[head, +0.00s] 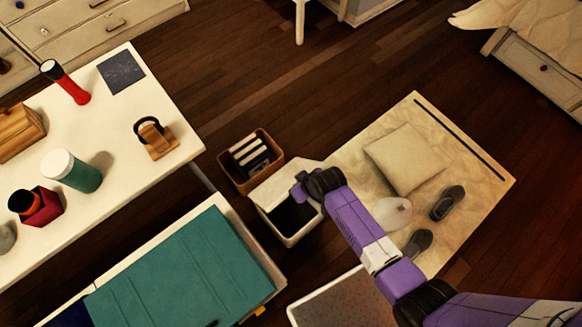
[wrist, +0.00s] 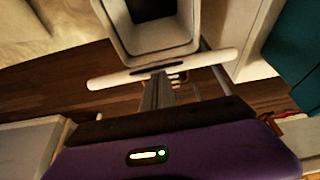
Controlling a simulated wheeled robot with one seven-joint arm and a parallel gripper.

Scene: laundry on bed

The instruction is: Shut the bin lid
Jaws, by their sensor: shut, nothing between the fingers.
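The white bin (head: 291,237) stands on the dark wood floor near the middle of the head view, with its dark inside showing. Its pale lid (head: 284,181) looks raised at the bin's far side. My gripper (head: 299,189) is at the bin's upper right, close to the lid; whether they touch is unclear. In the wrist view the bin's open mouth (wrist: 154,50) is at the top. A long white bar, probably the lid seen edge-on (wrist: 112,80), crosses in front of my gripper (wrist: 158,78). The gripper is shut and empty; its tips are partly hard to make out.
A brown basket (head: 240,181) with dark and white contents stands beside the bin. A bed with a teal cover (head: 180,275) is at lower left, a white table (head: 110,150) at left. A beige rug (head: 350,155) with a cushion and shoes lies right.

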